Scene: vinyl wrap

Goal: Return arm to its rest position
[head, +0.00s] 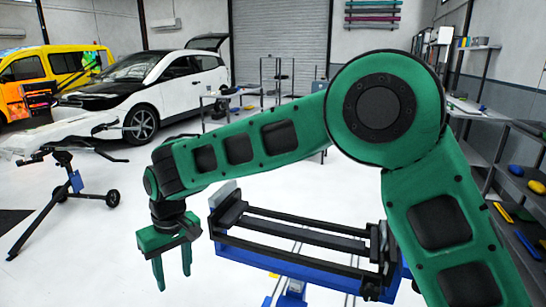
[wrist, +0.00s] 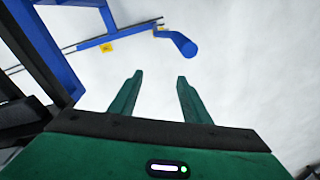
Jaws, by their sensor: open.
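My green arm reaches from the right side across the middle of the head view, bent at a large round joint. My gripper (head: 173,270) hangs from its end at the lower left, fingers pointing down. The gripper is open and empty. In the wrist view its two green fingers (wrist: 158,85) stand apart with only white floor between them. The gripper is left of a blue-framed stand with black rails (head: 300,266) and appears apart from it.
Blue frame parts (wrist: 45,60) show close at the upper left of the wrist view. A wheeled stand (head: 75,185) is at the left. A white car (head: 150,85) and a yellow van (head: 40,75) are behind. Shelves with tools (head: 515,190) line the right.

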